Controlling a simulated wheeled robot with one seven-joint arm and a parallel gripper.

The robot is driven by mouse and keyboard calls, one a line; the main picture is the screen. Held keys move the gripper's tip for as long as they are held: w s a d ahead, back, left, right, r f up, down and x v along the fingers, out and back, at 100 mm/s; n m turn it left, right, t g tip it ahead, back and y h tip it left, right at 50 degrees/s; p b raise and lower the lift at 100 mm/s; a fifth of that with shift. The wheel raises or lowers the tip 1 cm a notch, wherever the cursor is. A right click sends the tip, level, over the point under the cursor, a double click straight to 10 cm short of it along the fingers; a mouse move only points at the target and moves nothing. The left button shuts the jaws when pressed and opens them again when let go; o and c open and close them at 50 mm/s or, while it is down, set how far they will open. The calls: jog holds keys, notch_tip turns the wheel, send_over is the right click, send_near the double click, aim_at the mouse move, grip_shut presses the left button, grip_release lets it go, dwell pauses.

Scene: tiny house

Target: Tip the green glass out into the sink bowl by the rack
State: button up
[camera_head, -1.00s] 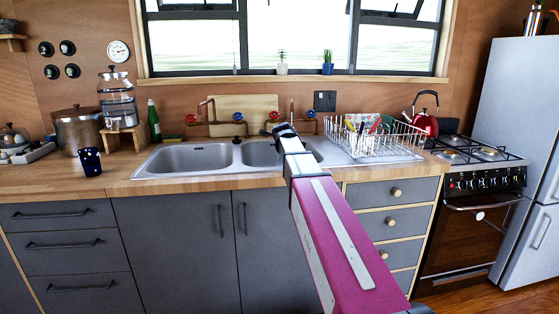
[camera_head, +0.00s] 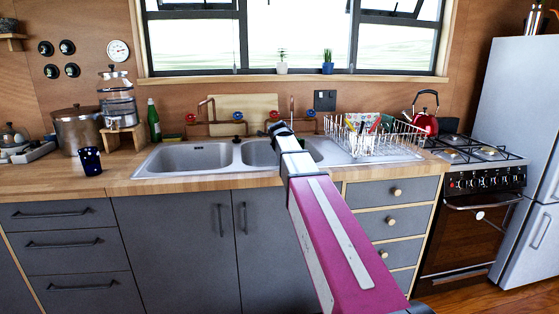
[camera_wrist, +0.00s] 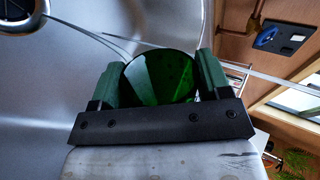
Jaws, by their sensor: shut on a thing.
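My gripper (camera_wrist: 158,78) is shut on the green glass (camera_wrist: 165,80), one finger on each side of it. In the wrist view the glass is see-through dark green, and its round end shows between the fingers. In the head view my gripper (camera_head: 280,128) is over the sink bowl by the rack (camera_head: 258,152); the glass cannot be made out there. The wrist view is turned on its side, with the bowl's steel surface (camera_wrist: 70,75) and a round drain (camera_wrist: 20,14) beyond the glass. I cannot see any liquid.
The wire dish rack (camera_head: 385,142) stands right of the bowl. Another sink bowl (camera_head: 190,158) is on the left. Copper taps (camera_head: 215,118) rise behind the bowls. A dark blue cup (camera_head: 90,162) and a green bottle (camera_head: 153,121) stand on the counter to the left.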

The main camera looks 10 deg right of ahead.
aim_at(303, 144)
jog(key=shift+w+a+n, duration=0.1)
jog(key=shift+a+n, duration=0.05)
jog(key=shift+n, duration=0.15)
